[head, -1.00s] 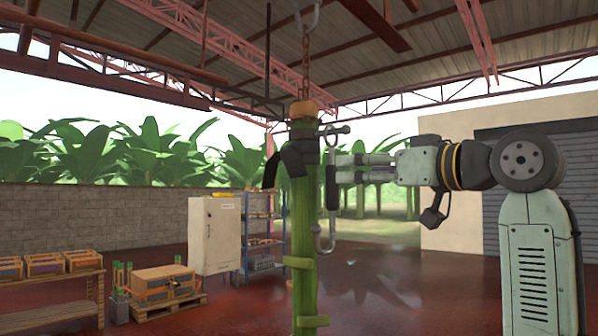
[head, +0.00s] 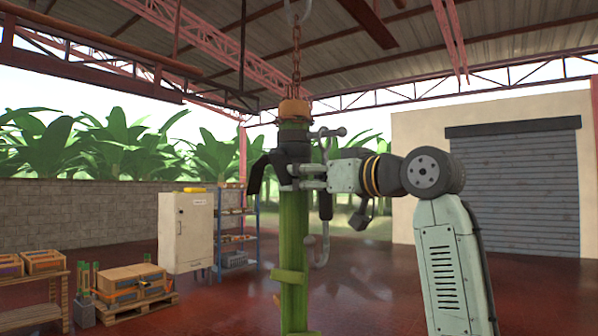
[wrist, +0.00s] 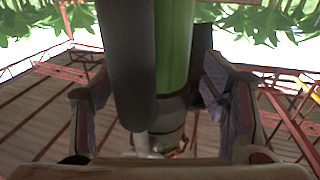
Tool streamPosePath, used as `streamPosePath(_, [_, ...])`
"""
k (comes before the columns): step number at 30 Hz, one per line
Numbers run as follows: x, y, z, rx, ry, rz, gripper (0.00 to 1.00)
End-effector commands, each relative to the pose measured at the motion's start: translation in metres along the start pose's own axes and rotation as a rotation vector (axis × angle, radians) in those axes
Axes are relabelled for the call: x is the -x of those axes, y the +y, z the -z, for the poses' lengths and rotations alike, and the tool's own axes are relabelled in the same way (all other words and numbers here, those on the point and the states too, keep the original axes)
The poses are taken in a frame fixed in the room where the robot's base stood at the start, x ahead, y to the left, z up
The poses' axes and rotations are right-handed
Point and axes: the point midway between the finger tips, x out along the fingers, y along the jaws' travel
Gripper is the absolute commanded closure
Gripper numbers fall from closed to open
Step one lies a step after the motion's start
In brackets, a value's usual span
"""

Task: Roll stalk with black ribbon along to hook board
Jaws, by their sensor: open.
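The green stalk (head: 293,225) hangs upright from a rusty chain. A black ribbon (head: 265,172) is tied around its upper part, below an orange-brown top. My gripper (head: 300,177) is open at the stalk, level with the lower part of the ribbon. In the wrist view my gripper (wrist: 165,105) has one finger on each side of the stalk (wrist: 174,45), with gaps left. A dark rounded bar (wrist: 128,65) stands in front of part of the stalk there. I cannot make out a hook board.
Grey metal hooks (head: 320,252) hang just right of the stalk, close to my gripper. A white cabinet (head: 186,232), a blue shelf rack (head: 238,228) and a pallet with crates (head: 130,285) stand at the back left. The floor between is clear.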

Motion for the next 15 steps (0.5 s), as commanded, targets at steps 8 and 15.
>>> streamPosePath(8, [-0.022,0.001,0.0,-0.001,0.0,0.0,0.33])
streamPosePath(15, [-0.023,0.001,-0.001,-0.001,0.0,0.0,0.33])
